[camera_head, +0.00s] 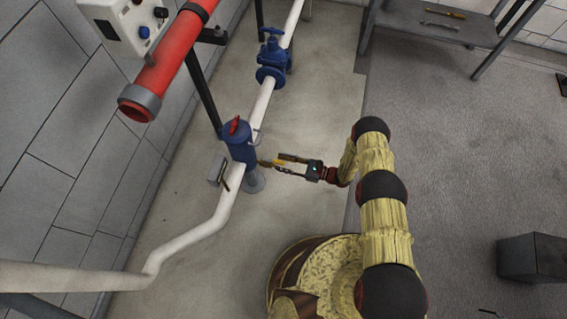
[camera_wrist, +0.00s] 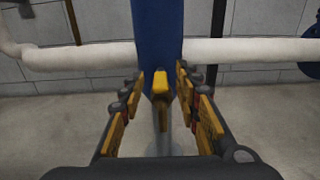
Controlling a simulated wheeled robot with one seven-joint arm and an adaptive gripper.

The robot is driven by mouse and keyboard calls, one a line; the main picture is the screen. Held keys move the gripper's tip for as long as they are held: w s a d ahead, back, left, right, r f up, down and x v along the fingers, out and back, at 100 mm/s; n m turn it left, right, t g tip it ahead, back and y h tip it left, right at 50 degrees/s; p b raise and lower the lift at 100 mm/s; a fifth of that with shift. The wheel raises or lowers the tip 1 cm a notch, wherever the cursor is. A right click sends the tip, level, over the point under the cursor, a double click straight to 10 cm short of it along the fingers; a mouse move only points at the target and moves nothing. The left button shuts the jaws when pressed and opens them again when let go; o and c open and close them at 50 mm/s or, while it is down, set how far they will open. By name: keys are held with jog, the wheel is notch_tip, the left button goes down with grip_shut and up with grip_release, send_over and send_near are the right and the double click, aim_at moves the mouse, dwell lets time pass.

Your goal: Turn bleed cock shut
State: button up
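A blue cylindrical body (camera_head: 240,146) with a red handle (camera_head: 235,126) on top stands on the white pipe. A small yellow lever (camera_head: 277,162), apparently the bleed cock, sticks out from its lower right side. In the wrist view the yellow lever (camera_wrist: 160,84) points towards me in front of the blue body (camera_wrist: 158,35). My gripper (camera_head: 282,164) is open, with one finger on each side of the lever. In the wrist view my gripper (camera_wrist: 162,88) shows gaps on both sides of it. The lever's base is partly hidden.
The white pipe (camera_head: 195,235) runs past the blue body to a blue valve (camera_head: 271,60). A red pipe (camera_head: 165,65) and a control box (camera_head: 125,25) are at upper left. A grey bench (camera_head: 440,28) stands at the back. Floor to the right is mostly clear.

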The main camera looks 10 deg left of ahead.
jog(key=shift+c, duration=0.4)
jog(key=c, duration=0.7)
grip_shut()
